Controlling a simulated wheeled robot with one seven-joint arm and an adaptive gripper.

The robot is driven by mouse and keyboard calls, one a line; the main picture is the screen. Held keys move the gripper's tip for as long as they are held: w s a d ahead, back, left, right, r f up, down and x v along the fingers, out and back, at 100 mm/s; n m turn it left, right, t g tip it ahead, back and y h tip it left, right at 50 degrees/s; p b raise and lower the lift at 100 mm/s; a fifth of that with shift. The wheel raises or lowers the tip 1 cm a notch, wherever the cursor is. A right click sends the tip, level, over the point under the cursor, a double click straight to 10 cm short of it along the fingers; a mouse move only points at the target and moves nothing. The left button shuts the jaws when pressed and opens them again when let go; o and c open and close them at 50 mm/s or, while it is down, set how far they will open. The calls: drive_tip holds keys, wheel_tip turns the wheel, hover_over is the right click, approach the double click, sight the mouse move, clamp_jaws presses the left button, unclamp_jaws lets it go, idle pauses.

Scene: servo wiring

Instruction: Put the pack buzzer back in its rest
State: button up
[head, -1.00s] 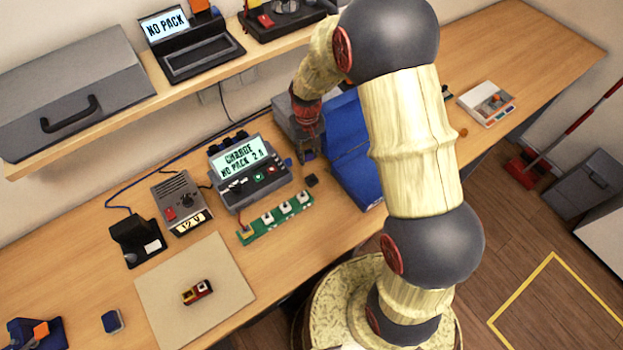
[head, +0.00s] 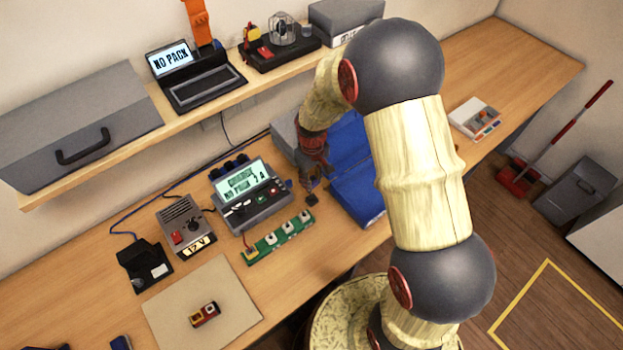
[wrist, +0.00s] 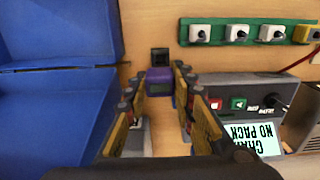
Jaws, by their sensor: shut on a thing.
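My gripper (head: 309,181) is low over the bench, between the charger and the blue open case. In the wrist view, the gripper (wrist: 158,84) is shut on a small purple block, which I take to be the pack buzzer (wrist: 159,75). A small black square piece with a dark recess (wrist: 160,56) stands just beyond the block, perhaps its rest. It also shows in the head view as a small black piece (head: 312,201) just below the fingertips. I cannot tell whether block and black piece touch.
The charger (head: 252,199) and a green strip with white sockets (head: 280,238) lie left of the gripper. The blue case (head: 352,178) is close on its right. A tan mat (head: 230,285) lies farther left. The bench (head: 470,60) has clear wood at far right.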

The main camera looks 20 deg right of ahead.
drive_tip(key=shift+f+b, duration=1.85)
drive_tip(key=shift+f, duration=1.05)
drive_tip(key=shift+f+b, duration=0.85)
drive_tip(key=shift+f, duration=0.5)
drive_tip(key=o, duration=0.9)
drive_tip(key=shift+o, duration=0.8)
drive_tip(key=shift+r, duration=0.1)
wheel_tip(320, 180, up, 12)
drive_tip(key=shift+f, duration=0.1)
